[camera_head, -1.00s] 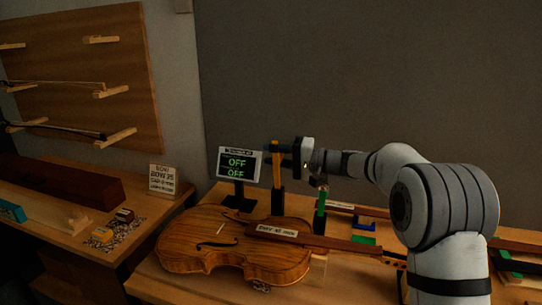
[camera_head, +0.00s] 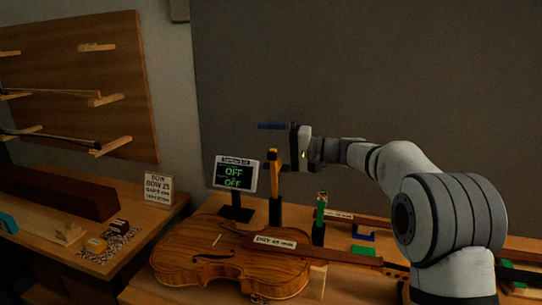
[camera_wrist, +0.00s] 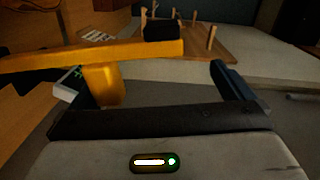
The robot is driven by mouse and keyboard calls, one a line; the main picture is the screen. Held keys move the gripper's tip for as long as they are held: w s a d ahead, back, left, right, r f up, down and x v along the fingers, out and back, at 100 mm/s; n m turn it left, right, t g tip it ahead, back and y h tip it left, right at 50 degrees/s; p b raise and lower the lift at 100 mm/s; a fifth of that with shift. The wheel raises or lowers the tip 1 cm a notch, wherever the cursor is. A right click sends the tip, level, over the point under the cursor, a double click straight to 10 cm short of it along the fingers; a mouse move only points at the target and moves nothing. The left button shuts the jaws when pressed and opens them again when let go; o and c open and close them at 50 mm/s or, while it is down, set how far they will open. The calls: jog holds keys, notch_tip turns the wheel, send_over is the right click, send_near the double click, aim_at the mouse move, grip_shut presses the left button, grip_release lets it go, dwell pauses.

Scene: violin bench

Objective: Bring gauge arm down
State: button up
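The gauge arm is an orange-yellow bar on an upright black post (camera_head: 275,212), behind the violin. Its orange part (camera_head: 273,160) stands upright at the top of the post in the head view. In the wrist view the yellow bar (camera_wrist: 120,53) runs across the upper left and ends in a black block (camera_wrist: 163,30). My gripper (camera_head: 275,148) is open at the top of the post, with one blue finger above the orange part; the other finger is largely hidden there. In the wrist view the open fingers (camera_wrist: 150,80) are wide apart, with the yellow bar near the left one. Contact cannot be told.
A violin (camera_head: 225,265) lies on the bench in front of the post. A small display (camera_head: 235,175) reading "OFF" twice stands left of it. A rack with bows (camera_head: 85,90) is on the left wall.

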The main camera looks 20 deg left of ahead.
aim_at(281, 161)
notch_tip(281, 161, up, 6)
jog(key=shift+s+n+y, duration=0.15)
jog(key=shift+n+y, duration=0.15)
notch_tip(281, 161, down, 4)
jog(key=shift+s+d+f, duration=0.1)
jog(key=shift+f, duration=0.1)
jog(key=shift+c, duration=0.2)
jog(key=shift+s+d+r, duration=0.1)
jog(key=shift+s+d, duration=0.05)
jog(key=shift+s, duration=0.05)
jog(key=shift+d, duration=0.35)
jog(key=c, duration=0.8)
jog(key=shift+d+b, duration=0.3)
jog(key=shift+d, duration=0.15)
jog(key=shift+d+f+m, duration=0.4)
jog(key=d+b, duration=0.2)
jog(key=d, duration=0.4)
jog(key=shift+d, duration=0.3)
jog(key=shift+w+f, duration=0.1)
jog(key=shift+f, duration=0.05)
